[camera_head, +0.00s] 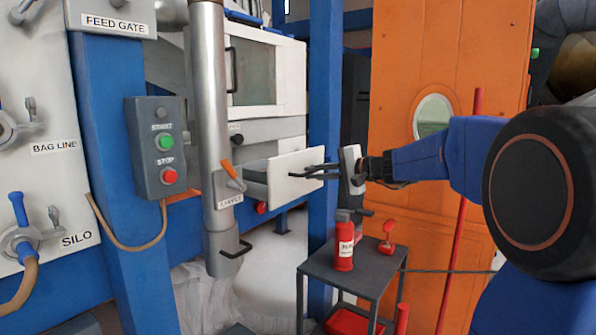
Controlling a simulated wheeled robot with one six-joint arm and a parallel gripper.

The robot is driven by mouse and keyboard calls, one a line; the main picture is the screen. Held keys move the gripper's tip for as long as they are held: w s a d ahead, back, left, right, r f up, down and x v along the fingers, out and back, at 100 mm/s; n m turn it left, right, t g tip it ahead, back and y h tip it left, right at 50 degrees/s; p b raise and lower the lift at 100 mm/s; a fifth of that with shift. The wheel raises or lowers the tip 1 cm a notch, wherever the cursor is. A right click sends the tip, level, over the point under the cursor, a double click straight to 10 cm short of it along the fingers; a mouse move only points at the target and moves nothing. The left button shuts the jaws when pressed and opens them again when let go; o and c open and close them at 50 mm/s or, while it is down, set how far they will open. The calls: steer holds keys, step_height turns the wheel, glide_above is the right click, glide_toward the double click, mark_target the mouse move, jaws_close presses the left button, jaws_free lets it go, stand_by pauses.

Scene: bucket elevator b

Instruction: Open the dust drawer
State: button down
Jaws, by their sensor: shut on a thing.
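The dust drawer (284,187) has a plain white front and sits below the windowed cabinet. Its front stands out from the machine, with a grey side or inside showing behind it on the left, so it is partly open. My gripper (304,172) reaches in from the right, its dark fingers at the drawer front, shut on the drawer's handle. The handle itself is too small and covered to make out.
A grey pipe (210,110) with an orange lever stands left of the drawer. A blue post (324,90) rises behind my gripper. Below is a dark trolley (355,272) bearing a red bottle (344,247). An orange housing (450,60) stands at right.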

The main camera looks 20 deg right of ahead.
steer(key=shift+f+v, duration=0.2)
steer(key=shift+v, duration=0.7)
steer(key=shift+f+v, duration=0.2)
steer(key=shift+v, duration=0.7)
steer(key=c, duration=1.8)
jaws_free()
steer(key=shift+c, duration=0.2)
steer(key=shift+s, duration=0.1)
steer(key=v, duration=1.7)
steer(key=shift+d, duration=0.15)
steer(key=shift+s, duration=0.1)
